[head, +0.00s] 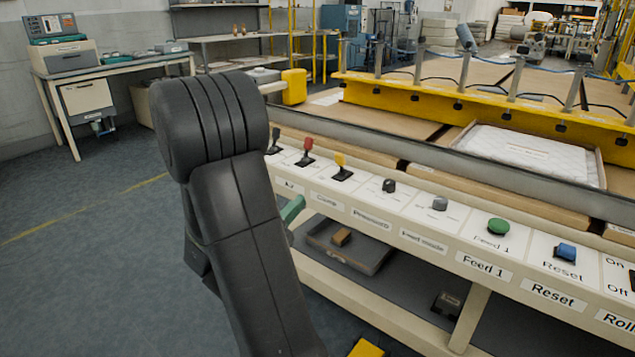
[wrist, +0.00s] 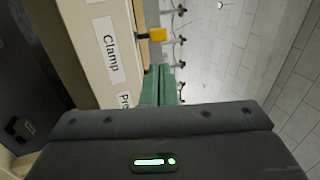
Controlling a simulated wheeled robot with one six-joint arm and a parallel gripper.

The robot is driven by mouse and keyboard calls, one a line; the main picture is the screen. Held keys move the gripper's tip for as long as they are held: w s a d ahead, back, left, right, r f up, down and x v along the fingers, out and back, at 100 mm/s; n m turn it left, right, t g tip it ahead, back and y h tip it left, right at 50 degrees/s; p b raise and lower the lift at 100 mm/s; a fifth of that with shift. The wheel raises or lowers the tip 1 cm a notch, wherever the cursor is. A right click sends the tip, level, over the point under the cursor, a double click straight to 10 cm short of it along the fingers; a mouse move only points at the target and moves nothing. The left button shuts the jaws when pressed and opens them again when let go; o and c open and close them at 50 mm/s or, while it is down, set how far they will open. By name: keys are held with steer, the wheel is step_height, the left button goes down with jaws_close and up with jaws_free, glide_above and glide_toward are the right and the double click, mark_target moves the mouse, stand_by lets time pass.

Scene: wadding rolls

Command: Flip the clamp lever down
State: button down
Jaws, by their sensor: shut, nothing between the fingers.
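The clamp lever (head: 340,160) has a yellow grip standing up from a black base on the white sloped panel, behind the Clamp label (head: 327,201). In the wrist view the yellow grip (wrist: 158,34) sticks out from the panel on a dark stem, beside the large Clamp label (wrist: 109,50). My gripper (wrist: 158,70) has green fingers, shut together and empty. They are apart from the lever, below it in the wrist picture. In the head view a green finger part (head: 293,209) shows at the panel's front left; my dark arm hides the rest.
A red lever (head: 308,145) and a black lever stand left of the yellow one. A black knob (head: 389,185), grey knob (head: 440,203), green button (head: 498,227) and blue button (head: 566,251) follow rightward. A shelf with a tray (head: 350,248) lies below. Floor at left is clear.

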mark_target(339, 153)
steer(key=x, duration=1.3)
steer(key=shift+w+d+r, duration=0.1)
steer(key=shift+w+d, duration=0.1)
steer(key=shift+r, duration=0.15)
steer(key=shift+w+d+r+g+y+p, duration=0.15)
steer(key=shift+r+g+y+p, duration=0.25)
steer(key=shift+p, duration=0.4)
steer(key=shift+w+d+r+g+y+p, duration=0.1)
steer(key=shift+w+r+g+y+p, duration=0.15)
steer(key=shift+g+p, duration=0.4)
steer(key=p, duration=0.2)
steer(key=r+g+y+p, duration=0.1)
steer(key=p, duration=0.1)
steer(key=shift+w+d+r, duration=0.15)
steer(key=shift+w+d, duration=0.1)
steer(key=shift+d, duration=0.05)
steer(key=g+p, duration=0.1)
steer(key=p, duration=0.1)
steer(key=y+p, duration=0.1)
steer(key=p, duration=0.1)
steer(key=shift+w+d+r+g, duration=0.1)
steer(key=shift+w+d+g, duration=0.15)
steer(key=shift+w+g, duration=0.1)
steer(key=shift+w+d+g+y+p, duration=0.1)
steer(key=shift+w+g+y+p, duration=0.2)
steer(key=shift+p, duration=0.45)
steer(key=shift+w+d+p, duration=0.15)
steer(key=shift+p, duration=0.15)
